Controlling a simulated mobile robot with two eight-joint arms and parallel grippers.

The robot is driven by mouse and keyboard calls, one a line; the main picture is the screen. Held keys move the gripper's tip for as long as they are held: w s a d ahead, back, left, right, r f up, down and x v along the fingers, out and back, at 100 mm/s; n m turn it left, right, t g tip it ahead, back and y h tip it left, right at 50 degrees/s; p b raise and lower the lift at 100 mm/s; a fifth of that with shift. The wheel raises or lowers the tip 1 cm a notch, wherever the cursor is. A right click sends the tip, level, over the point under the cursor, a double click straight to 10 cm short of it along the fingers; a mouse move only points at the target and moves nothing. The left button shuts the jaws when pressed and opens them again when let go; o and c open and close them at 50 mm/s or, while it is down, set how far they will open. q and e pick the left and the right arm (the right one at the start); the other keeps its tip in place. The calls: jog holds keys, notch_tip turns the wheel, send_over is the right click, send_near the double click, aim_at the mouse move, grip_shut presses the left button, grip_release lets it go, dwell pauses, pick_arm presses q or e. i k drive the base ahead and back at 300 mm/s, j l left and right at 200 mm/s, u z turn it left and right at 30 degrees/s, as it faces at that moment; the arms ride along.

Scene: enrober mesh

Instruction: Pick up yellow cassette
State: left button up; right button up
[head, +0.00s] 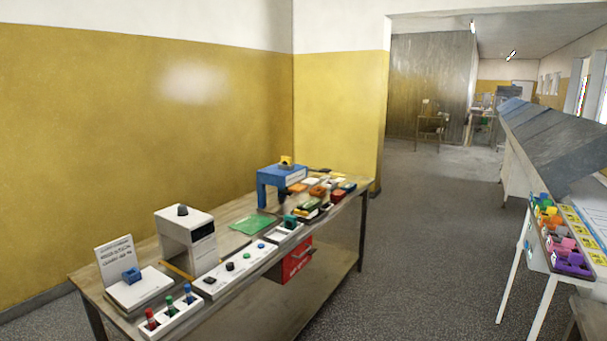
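A small yellow block (546,204), which may be the yellow cassette, stands in a row of coloured pieces on the narrow table at the right. Another small yellow item (286,160) sits on top of a blue stand (277,178) on the long workbench. Both are too small to tell which is the cassette. Neither of my grippers is in view.
A stool stands at the lower right.

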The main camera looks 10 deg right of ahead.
aim_at(286, 161)
jog(key=i+l, duration=0.3)
jog(key=l, duration=0.15)
jog(key=i+l, duration=0.25)
jog(key=l, duration=0.2)
jog(key=i+l, duration=0.3)
jog(key=l, duration=0.15)
jog(key=i+l, duration=0.25)
jog(key=l, duration=0.2)
